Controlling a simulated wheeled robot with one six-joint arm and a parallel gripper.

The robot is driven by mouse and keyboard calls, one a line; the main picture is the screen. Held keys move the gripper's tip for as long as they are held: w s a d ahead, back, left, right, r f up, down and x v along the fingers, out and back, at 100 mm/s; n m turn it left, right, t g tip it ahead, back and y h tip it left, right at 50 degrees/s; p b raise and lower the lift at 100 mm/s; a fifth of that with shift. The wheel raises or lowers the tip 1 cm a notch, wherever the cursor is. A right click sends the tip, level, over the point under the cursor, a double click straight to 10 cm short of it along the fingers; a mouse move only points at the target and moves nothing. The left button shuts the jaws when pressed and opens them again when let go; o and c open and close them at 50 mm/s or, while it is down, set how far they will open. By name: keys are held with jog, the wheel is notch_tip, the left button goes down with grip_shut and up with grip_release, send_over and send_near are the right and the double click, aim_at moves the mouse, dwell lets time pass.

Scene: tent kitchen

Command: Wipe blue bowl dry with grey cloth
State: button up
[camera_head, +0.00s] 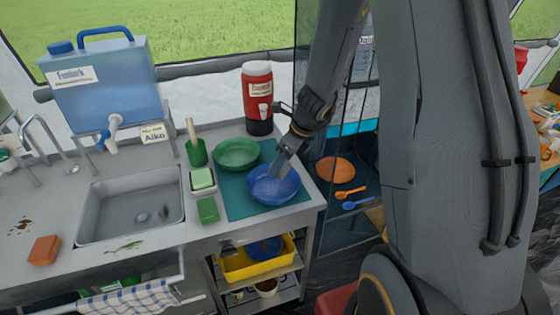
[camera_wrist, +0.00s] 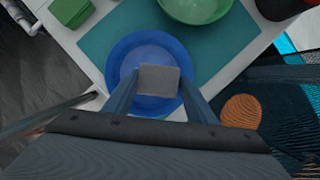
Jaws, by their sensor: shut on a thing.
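The blue bowl (camera_head: 285,192) sits on a teal mat (camera_head: 233,203) near the counter's right end. It also shows in the wrist view (camera_wrist: 124,58). My gripper (camera_head: 277,168) reaches down over the bowl from above right. In the wrist view, my gripper (camera_wrist: 158,88) is shut on the folded grey cloth (camera_wrist: 158,80), a small square pad. The cloth is over the inside of the bowl; I cannot tell whether it touches the bowl. The cloth and fingers hide part of the bowl's inside.
A green bowl (camera_head: 237,154) stands just behind the blue one on the mat. A green brush holder (camera_head: 196,152), a sponge tray (camera_head: 203,184) and a green sponge (camera_head: 208,210) lie left. A red flask (camera_head: 258,97) stands behind. The sink (camera_head: 130,208) is farther left.

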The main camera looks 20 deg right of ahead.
aim_at(280, 187)
jog(key=shift+f+b, duration=2.8)
jog(key=shift+b, duration=0.1)
jog(key=shift+f+b, duration=0.35)
jog(key=shift+f, duration=0.2)
jog(key=shift+a+r, duration=0.25)
jog(key=shift+a, duration=0.65)
jog(key=shift+c, duration=0.4)
jog(key=shift+a+f, duration=0.15)
jog(key=shift+a, duration=0.9)
jog(key=d, duration=0.3)
jog(key=shift+d, duration=0.2)
jog(key=shift+d+r+p, duration=0.2)
jog(key=shift+d+p, duration=0.05)
jog(key=shift+p, duration=0.15)
notch_tip(280, 187, up, 3)
jog(key=shift+s+f+p, duration=0.1)
jog(key=shift+p, duration=1.1)
notch_tip(280, 187, up, 5)
jog(key=p, duration=0.5)
jog(key=shift+p, duration=0.3)
